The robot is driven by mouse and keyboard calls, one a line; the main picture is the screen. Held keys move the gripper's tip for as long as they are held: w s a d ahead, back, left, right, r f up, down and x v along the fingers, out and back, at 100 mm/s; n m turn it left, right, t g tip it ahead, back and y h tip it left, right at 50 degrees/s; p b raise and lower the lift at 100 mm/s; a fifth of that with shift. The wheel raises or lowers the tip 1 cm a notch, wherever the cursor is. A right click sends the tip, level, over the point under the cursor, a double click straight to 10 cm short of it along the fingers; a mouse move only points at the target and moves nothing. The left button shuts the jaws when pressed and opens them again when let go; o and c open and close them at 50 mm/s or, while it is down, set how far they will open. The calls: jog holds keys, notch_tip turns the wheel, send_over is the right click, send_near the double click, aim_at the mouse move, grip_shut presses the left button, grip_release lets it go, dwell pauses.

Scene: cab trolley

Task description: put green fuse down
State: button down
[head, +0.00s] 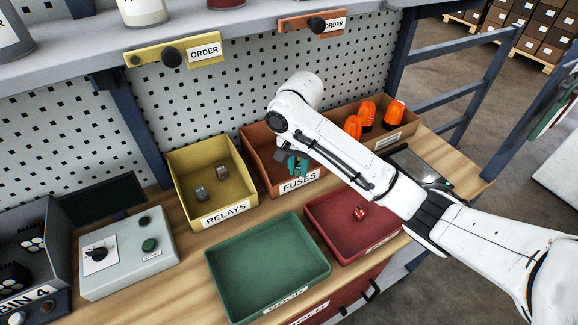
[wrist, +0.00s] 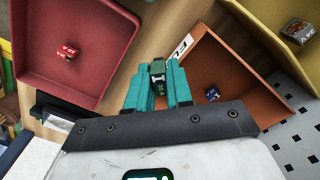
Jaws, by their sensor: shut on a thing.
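My gripper (wrist: 157,85) has teal fingers shut on a green fuse (wrist: 158,70), which shows between the fingertips in the wrist view. In the head view my gripper (head: 297,163) is at the orange-brown FUSES bin (head: 258,150), near its front wall; the fuse cannot be made out there. The bin also shows in the wrist view (wrist: 235,70), with a blue fuse (wrist: 212,93) lying in it. The fingers overlap the bin's front edge in that view; I cannot tell how high they are.
An empty green tray (head: 225,268) and a red tray (head: 322,222) holding a red fuse (head: 360,213) stand in front. The yellow RELAYS bin (head: 180,165) with two relays is to the left. Orange beacons (head: 394,115) fill the bin on the right. A grey control box (head: 125,262) stands left.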

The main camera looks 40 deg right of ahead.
jog(key=w, duration=0.1)
jog(key=w+d+f, duration=0.1)
jog(key=w+d, duration=0.1)
jog(key=shift+w+d+f+p, duration=0.1)
jog(key=shift+w+f+p, duration=0.1)
jog(key=shift+f+p, duration=0.15)
jog(key=w+f+b, duration=0.1)
jog(key=b, duration=0.1)
jog(key=d+f+b, duration=0.1)
jog(key=f+b, duration=0.1)
jog(key=w+d+f+b, duration=0.1)
jog(key=b, duration=0.1)
jog(key=shift+w+d+f+b, duration=0.1)
jog(key=shift+w+f+b, duration=0.2)
jog(key=shift+w+d+f+p, duration=0.1)
jog(key=shift+w+d+p, duration=0.15)
jog(key=shift+p, duration=0.1)
jog(key=shift+w+d+f, duration=0.25)
jog(key=shift+w+f, duration=0.2)
jog(key=shift+f, duration=0.2)
jog(key=shift+f+p, duration=0.45)
jog(key=shift+f, duration=1.05)
jog(key=shift+f, duration=0.2)
jog(key=c, duration=1)
grip_release()
